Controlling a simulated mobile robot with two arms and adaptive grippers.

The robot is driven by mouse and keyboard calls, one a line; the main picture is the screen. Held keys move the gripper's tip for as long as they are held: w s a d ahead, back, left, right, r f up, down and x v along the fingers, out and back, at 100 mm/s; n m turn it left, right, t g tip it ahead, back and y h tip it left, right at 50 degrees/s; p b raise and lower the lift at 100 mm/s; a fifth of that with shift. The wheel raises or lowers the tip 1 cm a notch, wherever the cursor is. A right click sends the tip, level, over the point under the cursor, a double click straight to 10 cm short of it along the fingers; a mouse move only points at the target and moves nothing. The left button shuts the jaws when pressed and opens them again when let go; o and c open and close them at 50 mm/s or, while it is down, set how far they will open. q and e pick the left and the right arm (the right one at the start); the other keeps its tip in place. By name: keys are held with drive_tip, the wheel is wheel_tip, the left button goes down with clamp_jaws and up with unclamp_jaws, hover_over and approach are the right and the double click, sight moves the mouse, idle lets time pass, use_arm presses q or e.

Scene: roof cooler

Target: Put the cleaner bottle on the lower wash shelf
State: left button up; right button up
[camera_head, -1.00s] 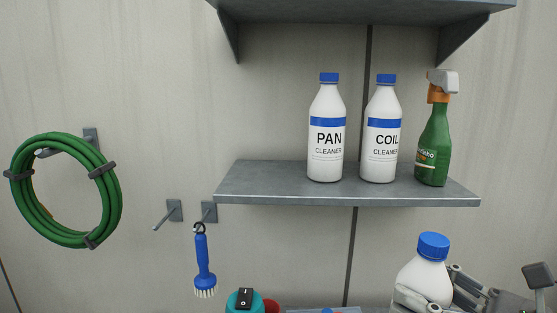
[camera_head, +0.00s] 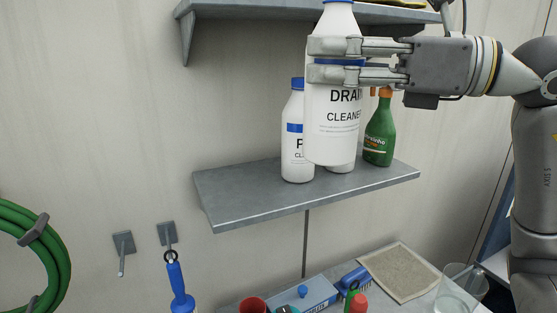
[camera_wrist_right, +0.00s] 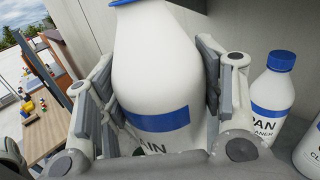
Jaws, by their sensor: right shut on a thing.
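My right gripper (camera_head: 362,60) is shut on a white bottle labelled DRAIN CLEANER (camera_head: 332,125). The bottle is upright, in front of the lower wash shelf (camera_head: 240,195) as seen in the head view, with its base drawn above the shelf's surface. Its top is cut off by the picture edge. In the right wrist view the held bottle (camera_wrist_right: 155,75) sits between the two fingers. The PAN cleaner bottle (camera_head: 297,160) stands on the shelf, partly hidden behind the held one; it also shows in the wrist view (camera_wrist_right: 270,95). My left gripper is not in view.
A COIL cleaner bottle is mostly hidden behind the held bottle. A green spray bottle (camera_head: 380,135) stands at the shelf's right. The shelf's left part is bare. An upper shelf (camera_head: 250,8) is above. A blue brush (camera_head: 178,285) and green hose (camera_head: 45,265) hang at left.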

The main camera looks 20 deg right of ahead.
use_arm(q)
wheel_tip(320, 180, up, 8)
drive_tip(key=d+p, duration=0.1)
drive_tip(key=p, duration=0.6)
drive_tip(key=shift+p, duration=0.3)
use_arm(e)
drive_tip(key=w+a+f, duration=0.3)
drive_tip(key=w+f, duration=0.9)
drive_tip(key=w, duration=0.1)
drive_tip(key=shift+f, duration=0.35)
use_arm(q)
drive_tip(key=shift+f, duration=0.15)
use_arm(e)
drive_tip(key=shift+w, duration=0.2)
drive_tip(key=shift+f, duration=0.2)
drive_tip(key=o, duration=1.2)
drive_tip(key=shift+s, duration=0.1)
drive_tip(key=shift+r, duration=0.15)
